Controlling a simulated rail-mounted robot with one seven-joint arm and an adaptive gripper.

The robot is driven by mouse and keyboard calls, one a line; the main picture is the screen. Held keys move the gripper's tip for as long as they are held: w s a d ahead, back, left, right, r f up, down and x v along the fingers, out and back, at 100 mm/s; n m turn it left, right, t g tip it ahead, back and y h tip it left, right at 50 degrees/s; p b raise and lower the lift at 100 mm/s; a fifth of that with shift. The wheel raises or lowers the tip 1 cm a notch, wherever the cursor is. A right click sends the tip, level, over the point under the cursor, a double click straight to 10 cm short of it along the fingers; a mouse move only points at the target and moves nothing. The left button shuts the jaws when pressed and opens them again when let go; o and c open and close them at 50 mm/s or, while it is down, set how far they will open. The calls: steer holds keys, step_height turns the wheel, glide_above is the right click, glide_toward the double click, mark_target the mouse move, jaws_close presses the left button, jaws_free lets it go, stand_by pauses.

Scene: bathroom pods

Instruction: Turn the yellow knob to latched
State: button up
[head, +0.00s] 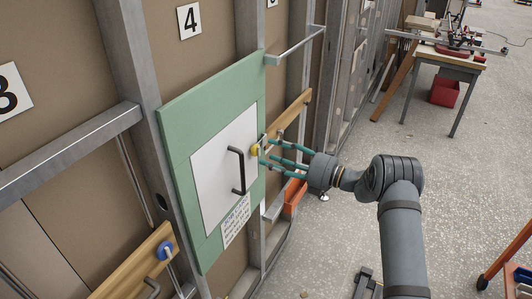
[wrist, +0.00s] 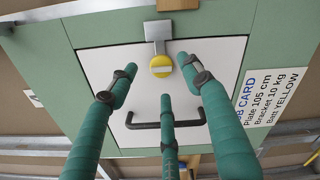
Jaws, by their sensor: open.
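The yellow knob (head: 255,150) sits at the right edge of a white door panel (head: 212,172) in the green wall board (head: 185,122). In the wrist view the knob (wrist: 161,66) is a round yellow disc with a pale bar across it, next to a grey metal plate (wrist: 158,32). My gripper (head: 266,155) has three green fingers, spread open and pointing at the knob. In the wrist view the fingers of my gripper (wrist: 160,77) stand around the knob, with nothing between them. I cannot tell whether any fingertip touches it.
A black bar handle (head: 237,171) stands out from the door beside the knob. A printed card (head: 236,221) is below it. A metal rail (head: 295,47) juts out above right. A blue knob (head: 165,250) is at lower left.

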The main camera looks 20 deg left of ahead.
mark_target(260, 151)
steer(key=s+d, duration=0.1)
steer(key=d, duration=0.7)
steer(key=shift+s+d, duration=0.25)
steer(key=shift+a, duration=0.1)
steer(key=a, duration=0.4)
steer(key=w+a, duration=0.1)
steer(key=a, duration=0.3)
steer(key=w+a, duration=0.1)
steer(key=a, duration=0.2)
steer(key=shift+a, duration=0.4)
steer(key=shift+d, duration=0.15)
